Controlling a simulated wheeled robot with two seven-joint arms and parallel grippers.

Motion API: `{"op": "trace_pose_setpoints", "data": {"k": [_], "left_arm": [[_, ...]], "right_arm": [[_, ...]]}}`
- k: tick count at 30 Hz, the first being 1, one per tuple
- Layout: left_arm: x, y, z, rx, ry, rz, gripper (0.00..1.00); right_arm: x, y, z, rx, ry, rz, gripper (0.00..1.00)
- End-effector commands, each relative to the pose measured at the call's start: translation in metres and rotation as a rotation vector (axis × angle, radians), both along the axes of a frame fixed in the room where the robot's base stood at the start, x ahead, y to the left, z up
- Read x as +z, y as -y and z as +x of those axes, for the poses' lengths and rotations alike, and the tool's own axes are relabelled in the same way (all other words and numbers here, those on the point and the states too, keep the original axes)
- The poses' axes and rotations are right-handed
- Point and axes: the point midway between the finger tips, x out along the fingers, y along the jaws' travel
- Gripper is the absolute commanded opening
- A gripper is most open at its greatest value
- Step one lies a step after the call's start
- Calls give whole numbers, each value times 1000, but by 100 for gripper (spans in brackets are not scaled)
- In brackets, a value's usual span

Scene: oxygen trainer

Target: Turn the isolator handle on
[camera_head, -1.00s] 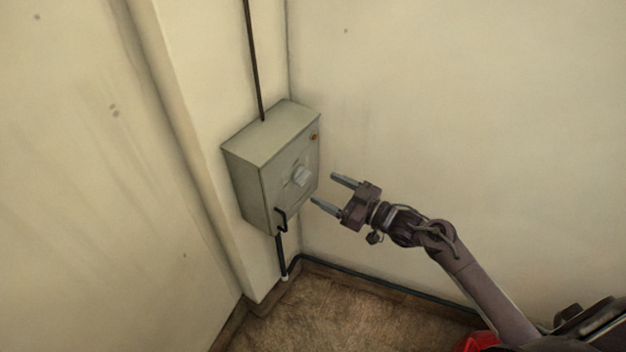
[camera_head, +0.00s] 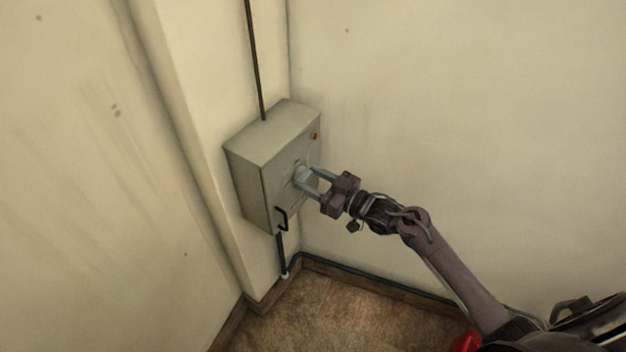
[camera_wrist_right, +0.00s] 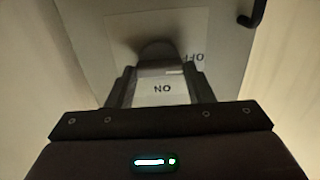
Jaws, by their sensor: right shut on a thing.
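The isolator box (camera_head: 262,166) is a grey metal cabinet on the wall near the corner. Its pale isolator handle (camera_head: 302,174) sits on the front face. My right gripper (camera_head: 306,178) is at that face, with its two fingers on either side of the handle and shut on it. In the right wrist view the handle (camera_wrist_right: 157,53) shows as a dark rounded shape between the fingers. An ON label (camera_wrist_right: 162,89) and a partly covered OFF label (camera_wrist_right: 194,57) appear upside down there. The handle's exact angle is hard to tell. My left gripper is not in view.
A small orange-red lamp or button (camera_head: 315,135) is on the box's upper front. A dark bent door handle (camera_head: 281,218) juts from its lower edge. Conduit (camera_head: 254,60) runs up the wall. The brown floor (camera_head: 335,310) below is clear.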

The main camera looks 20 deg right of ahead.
Motion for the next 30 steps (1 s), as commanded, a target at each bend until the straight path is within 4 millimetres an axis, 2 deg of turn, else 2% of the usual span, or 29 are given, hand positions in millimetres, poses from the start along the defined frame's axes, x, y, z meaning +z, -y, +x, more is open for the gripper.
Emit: {"op": "trace_pose_setpoints", "data": {"k": [14,30], "left_arm": [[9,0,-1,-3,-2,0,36],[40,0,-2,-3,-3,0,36]], "right_arm": [[1,0,0,-2,-64,80,24],[2,2,1,-2,-356,456,24]]}}
